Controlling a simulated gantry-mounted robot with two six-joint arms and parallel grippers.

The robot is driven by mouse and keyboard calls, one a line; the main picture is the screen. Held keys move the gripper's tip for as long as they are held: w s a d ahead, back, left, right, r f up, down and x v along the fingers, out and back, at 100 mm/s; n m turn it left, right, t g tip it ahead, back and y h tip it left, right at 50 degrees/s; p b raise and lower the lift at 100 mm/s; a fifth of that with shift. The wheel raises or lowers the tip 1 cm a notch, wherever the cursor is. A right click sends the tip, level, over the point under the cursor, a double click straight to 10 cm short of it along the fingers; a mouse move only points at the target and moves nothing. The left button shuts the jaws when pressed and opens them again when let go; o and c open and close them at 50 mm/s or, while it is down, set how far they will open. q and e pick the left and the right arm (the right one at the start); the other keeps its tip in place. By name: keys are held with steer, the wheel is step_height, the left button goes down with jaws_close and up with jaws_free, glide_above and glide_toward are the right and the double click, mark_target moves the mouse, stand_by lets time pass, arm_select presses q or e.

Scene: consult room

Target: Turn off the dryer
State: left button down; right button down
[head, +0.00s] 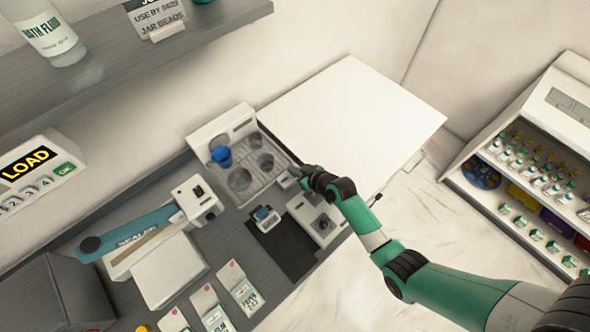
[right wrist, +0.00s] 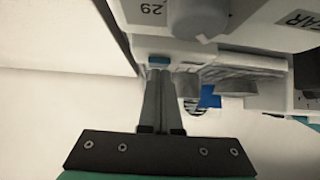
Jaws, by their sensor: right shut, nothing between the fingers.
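A white device with round wells (head: 222,128) stands against the wall, with a blue cup (head: 222,156) in one well; it may be the dryer, but I read no such label. My right gripper (head: 296,174) is at its right front corner, fingers together and empty. In the right wrist view the shut fingertips (right wrist: 158,66) are at a white housing (right wrist: 150,44), by a small bluish patch; I cannot tell if they touch it. My left gripper is not in view.
A small white unit with a dark knob (head: 323,222) stands just below my right gripper. A dark mat (head: 290,255), a sealer with a blue arm (head: 140,228) and printed packets (head: 242,290) lie on the counter. A white panel (head: 355,120) is behind; a stocked cabinet (head: 540,170) is at right.

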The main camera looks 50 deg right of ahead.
steer(key=shift+w, duration=0.2)
steer(key=shift+w+r, duration=0.25)
steer(key=shift+w, duration=0.25)
steer(key=shift+r, duration=0.3)
step_height(320, 180, up, 5)
steer(key=p, duration=0.4)
steer(key=shift+w+f, duration=0.1)
steer(key=shift+w, duration=0.05)
steer(key=r+p+v, duration=0.1)
steer(key=p+v, duration=0.2)
steer(key=v, duration=0.5)
steer(key=shift+r, duration=0.3)
